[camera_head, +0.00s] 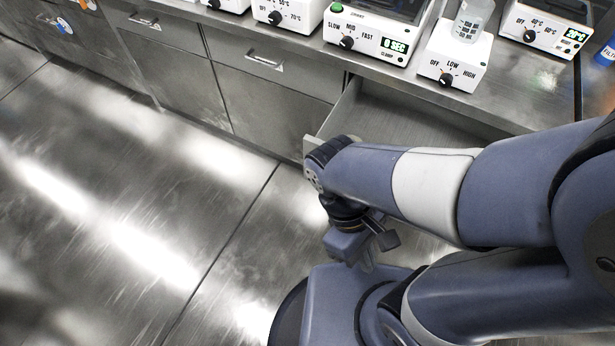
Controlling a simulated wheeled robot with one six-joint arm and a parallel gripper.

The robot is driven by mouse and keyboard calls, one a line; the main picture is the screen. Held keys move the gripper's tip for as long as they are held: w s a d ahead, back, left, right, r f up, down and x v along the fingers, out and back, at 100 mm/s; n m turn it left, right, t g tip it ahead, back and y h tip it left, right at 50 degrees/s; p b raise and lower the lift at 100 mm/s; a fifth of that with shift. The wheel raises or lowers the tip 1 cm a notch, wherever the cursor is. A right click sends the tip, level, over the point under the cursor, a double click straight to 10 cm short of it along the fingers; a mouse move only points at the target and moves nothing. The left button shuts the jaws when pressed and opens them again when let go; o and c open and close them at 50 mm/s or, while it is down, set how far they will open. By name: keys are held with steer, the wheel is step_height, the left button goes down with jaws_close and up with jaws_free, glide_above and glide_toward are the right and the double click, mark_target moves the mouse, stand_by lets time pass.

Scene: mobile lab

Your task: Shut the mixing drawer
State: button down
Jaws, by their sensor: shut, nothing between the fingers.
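The open drawer (400,122), which I take to be the mixing drawer, is pulled out from the steel bench below the devices. Its grey inside shows and looks empty where visible. Its left side wall and the left end of its front show; my arm hides most of the front and any handle. My gripper (376,250) is shut and empty. In the picture it is below the drawer front, on the room side. I cannot tell how far it is from the front, and no contact shows.
Closed drawers with bar handles (265,61) are left of the open one. The steel floor (130,210) at left is clear.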

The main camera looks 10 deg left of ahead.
steer(key=w+a+f+n+t+h+b, duration=0.3)
steer(key=w+f+n+t+h+b, duration=0.3)
steer(key=w+f+n+t+b, duration=0.4)
steer(key=w+a+n+t+y+b, duration=0.1)
steer(key=a+n+t+y+b, duration=0.4)
steer(key=a+n+t+b, duration=0.8)
steer(key=w+d+m+g, duration=0.2)
steer(key=w, duration=1.1)
steer(key=shift+w+f+m, duration=0.15)
steer(key=shift+f+m, duration=0.2)
steer(key=shift+m, duration=0.05)
steer(key=shift+w, duration=0.1)
